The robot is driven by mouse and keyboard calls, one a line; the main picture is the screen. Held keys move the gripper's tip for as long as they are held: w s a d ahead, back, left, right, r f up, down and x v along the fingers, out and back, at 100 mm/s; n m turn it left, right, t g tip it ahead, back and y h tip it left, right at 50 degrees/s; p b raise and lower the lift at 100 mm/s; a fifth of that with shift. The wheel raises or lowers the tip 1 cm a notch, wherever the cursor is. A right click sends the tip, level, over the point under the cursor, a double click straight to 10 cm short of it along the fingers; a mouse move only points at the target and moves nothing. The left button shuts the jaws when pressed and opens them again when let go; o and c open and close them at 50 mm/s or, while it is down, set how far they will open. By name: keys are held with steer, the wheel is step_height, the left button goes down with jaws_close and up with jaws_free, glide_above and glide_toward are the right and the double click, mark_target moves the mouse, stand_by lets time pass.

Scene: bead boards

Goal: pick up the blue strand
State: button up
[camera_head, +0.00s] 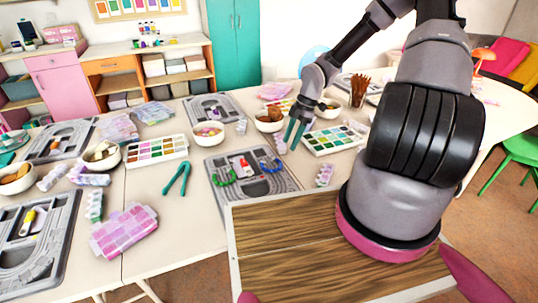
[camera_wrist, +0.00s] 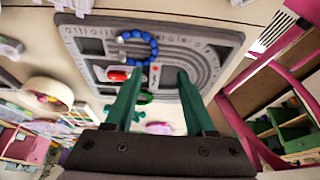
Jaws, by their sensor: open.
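The blue strand (camera_head: 272,171) lies curved in an arc on the grey bead board (camera_head: 284,184) in the middle of the near table. In the wrist view the blue strand (camera_wrist: 153,45) shows at the upper left of centre, beyond the fingertips. My gripper (camera_head: 294,138) is open and empty, with teal fingers pointing down. It hangs above and behind the board, apart from the strand. In the wrist view my gripper (camera_wrist: 157,76) has its fingers spread, with part of the board between them.
A green strand (camera_head: 225,180) lies on the same board, left of the blue one. A small red-capped item (camera_head: 246,165) sits between them. Bowls, such as one with beads (camera_head: 208,133), paint trays (camera_head: 157,150) and teal pliers (camera_head: 177,180) stand around.

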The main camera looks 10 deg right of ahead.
glide_toward(278, 168)
steer(key=shift+s+a+f, duration=0.2)
steer(key=shift+a+f, duration=0.4)
steer(key=shift+f, duration=0.25)
steer(key=shift+x, duration=3.05)
jaws_close()
